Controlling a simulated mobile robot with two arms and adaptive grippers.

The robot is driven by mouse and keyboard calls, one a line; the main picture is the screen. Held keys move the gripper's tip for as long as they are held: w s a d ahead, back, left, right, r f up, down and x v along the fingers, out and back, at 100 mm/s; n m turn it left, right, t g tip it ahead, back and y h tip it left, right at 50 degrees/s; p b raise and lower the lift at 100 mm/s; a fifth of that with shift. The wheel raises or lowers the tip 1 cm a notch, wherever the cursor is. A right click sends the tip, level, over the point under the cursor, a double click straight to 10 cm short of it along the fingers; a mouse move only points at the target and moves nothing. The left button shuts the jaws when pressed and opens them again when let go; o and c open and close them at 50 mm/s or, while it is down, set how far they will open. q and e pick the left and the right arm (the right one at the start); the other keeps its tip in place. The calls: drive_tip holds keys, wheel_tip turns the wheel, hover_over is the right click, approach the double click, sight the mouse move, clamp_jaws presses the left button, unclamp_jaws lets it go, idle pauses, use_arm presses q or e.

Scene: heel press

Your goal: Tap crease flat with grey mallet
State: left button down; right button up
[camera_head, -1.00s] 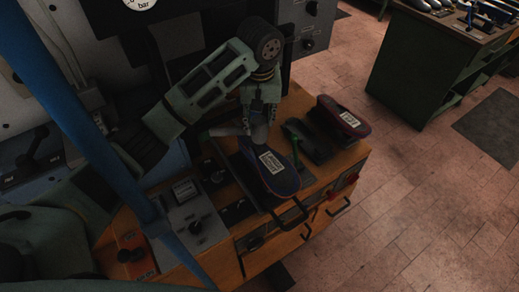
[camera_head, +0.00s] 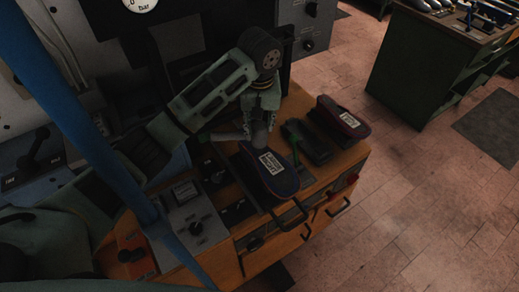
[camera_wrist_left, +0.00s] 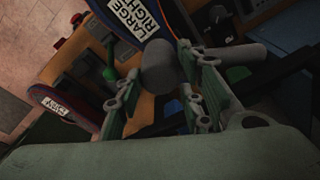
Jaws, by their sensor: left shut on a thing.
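My left gripper (camera_head: 260,125) is shut on the grey mallet and points down over the back end of a dark blue sole-shaped piece (camera_head: 284,184). The mallet's grey head (camera_wrist_left: 160,68) shows between the finger pads in the left wrist view, right by the blue piece. In the head view, a grey bar of the mallet (camera_head: 229,136) sticks out to the left of the fingers. The blue piece carries a white label reading LARGE RIGHT (camera_wrist_left: 132,18). I cannot tell whether mallet and piece touch. No crease can be made out. My right gripper is out of view.
A maroon labelled sole-shaped piece (camera_head: 342,117) lies at the right of the wooden bench, beside a black holder (camera_head: 309,140). A green upright lever (camera_head: 296,156) stands close to the blue piece. A green workbench (camera_head: 428,70) stands apart.

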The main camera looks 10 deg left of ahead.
use_arm(q)
drive_tip(key=shift+r, duration=1)
drive_tip(key=shift+r, duration=2.5)
drive_tip(key=shift+f, duration=0.1)
